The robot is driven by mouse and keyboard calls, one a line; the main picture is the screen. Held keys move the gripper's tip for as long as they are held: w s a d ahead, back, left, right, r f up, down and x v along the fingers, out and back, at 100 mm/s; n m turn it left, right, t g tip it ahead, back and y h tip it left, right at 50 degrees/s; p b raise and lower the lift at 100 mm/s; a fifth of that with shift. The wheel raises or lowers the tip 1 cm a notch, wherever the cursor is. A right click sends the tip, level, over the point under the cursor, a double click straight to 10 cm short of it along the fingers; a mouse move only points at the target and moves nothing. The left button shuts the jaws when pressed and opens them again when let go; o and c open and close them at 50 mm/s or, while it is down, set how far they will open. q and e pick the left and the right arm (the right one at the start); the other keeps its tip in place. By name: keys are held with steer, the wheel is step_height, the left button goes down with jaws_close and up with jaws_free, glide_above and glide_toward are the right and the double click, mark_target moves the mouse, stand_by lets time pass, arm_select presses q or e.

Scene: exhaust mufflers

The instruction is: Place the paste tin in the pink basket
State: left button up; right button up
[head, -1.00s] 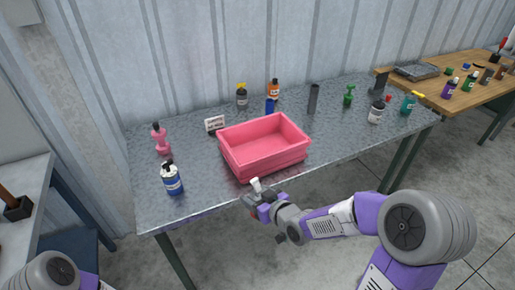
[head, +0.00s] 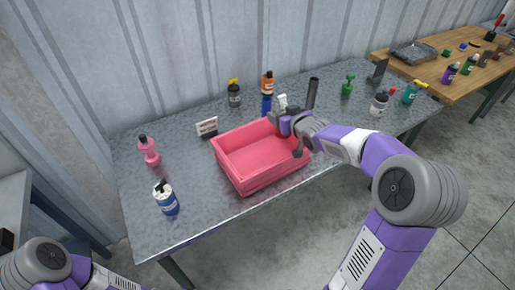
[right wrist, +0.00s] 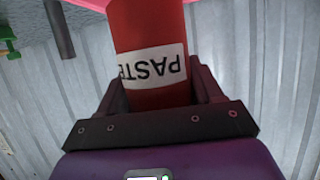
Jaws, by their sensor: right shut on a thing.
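The paste tin (right wrist: 150,70) is a red cylinder with a white "PASTE" label in the right wrist view, held between the jaws. My right gripper (right wrist: 155,90) is shut on it. In the head view my right gripper (head: 282,122) is at the far right corner of the pink basket (head: 262,178). A white piece that looks like the tin's end (head: 283,101) sticks up above the gripper; the rest is mostly hidden. The basket is an empty-looking open box on the metal table. Its pink edge also shows at the top of the right wrist view. My left gripper is out of view.
Behind the basket stand an orange bottle (head: 267,83), a yellow-topped bottle (head: 234,94) and a dark cylinder (head: 312,93). A small sign (head: 207,127), a pink bottle (head: 149,151) and a blue-white bottle (head: 166,198) are to the left. The table (head: 225,213) is clear in front.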

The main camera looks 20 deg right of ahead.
step_height(320, 180, down, 5)
steer(key=b, duration=0.2)
steer(key=shift+s+r+b, duration=0.15)
steer(key=shift+b, duration=0.25)
step_height(320, 180, down, 5)
steer(key=shift+f+b, duration=0.15)
steer(key=shift+b, duration=0.95)
